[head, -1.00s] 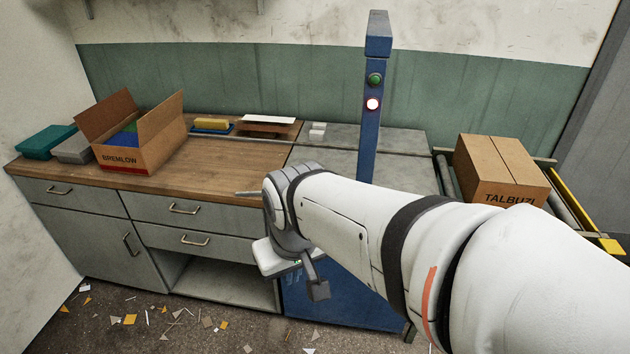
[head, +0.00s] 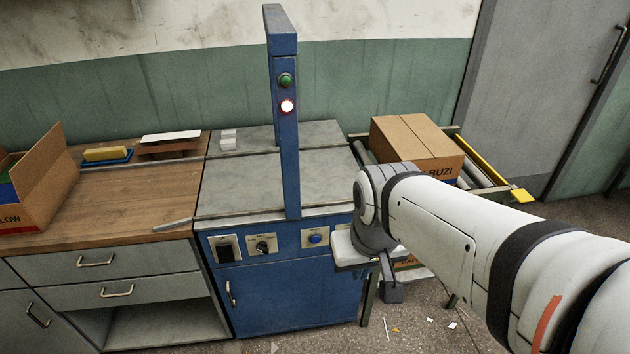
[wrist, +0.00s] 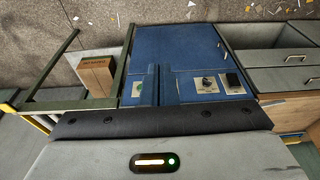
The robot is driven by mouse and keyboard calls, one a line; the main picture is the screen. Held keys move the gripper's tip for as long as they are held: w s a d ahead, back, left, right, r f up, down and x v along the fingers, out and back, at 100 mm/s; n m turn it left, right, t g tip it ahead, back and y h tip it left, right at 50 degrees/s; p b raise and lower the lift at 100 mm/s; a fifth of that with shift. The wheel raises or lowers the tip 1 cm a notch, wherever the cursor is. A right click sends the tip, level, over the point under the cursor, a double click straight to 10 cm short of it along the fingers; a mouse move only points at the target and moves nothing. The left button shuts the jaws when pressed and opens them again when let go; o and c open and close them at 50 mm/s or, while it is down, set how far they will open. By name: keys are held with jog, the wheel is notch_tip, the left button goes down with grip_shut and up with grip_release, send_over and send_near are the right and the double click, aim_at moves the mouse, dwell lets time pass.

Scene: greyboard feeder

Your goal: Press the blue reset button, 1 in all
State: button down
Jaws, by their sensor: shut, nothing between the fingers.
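The blue reset button (head: 315,238) sits on a pale plate on the front panel of the blue cabinet (head: 290,295). My gripper (head: 352,252) is just right of the button in the head view, in front of the panel's right end. Its fingertips are hidden there. In the wrist view the shut gripper (wrist: 161,84) appears as a narrow dark shape against the blue panel, with nothing held. The blue button does not show in the wrist view; that stretch of panel lies behind the fingers. I cannot see contact with the button.
A black switch (head: 226,248) and a rotary knob (head: 263,245) are left of the button. A green button (wrist: 140,88) is on its other side. A blue post (head: 285,150) carries a glowing lamp (head: 287,106). A carton (head: 415,145) rests on the roller conveyor at right.

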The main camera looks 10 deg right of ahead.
aim_at(316, 240)
jog(key=w+d+f+n+t+h+b, duration=0.1)
jog(key=w+d+f+n+t+b, duration=0.1)
jog(key=w+f+n+b, duration=0.45)
jog(key=w+d+f+n+t+b, duration=0.25)
jog(key=w+f+n, duration=0.45)
jog(key=w+f, duration=0.4)
jog(key=w+a+f+n+t+y+b, duration=0.1)
jog(key=w+a+f+n+y+b, duration=0.1)
jog(key=f+n, duration=0.3)
jog(key=w+a+f+n+t+y+b, duration=0.1)
jog(key=w+a+f+n+y+b, duration=0.1)
jog(key=f+n, duration=0.4)
notch_tip(316, 240, down, 3)
jog(key=shift+w+a+f+y+b, duration=0.25)
jog(key=shift+w+a+b, duration=0.3)
jog(key=shift+b, duration=0.4)
jog(key=shift+r, duration=0.1)
jog(key=w+p, duration=0.3)
jog(key=w, duration=0.5)
jog(key=shift+w, duration=0.4)
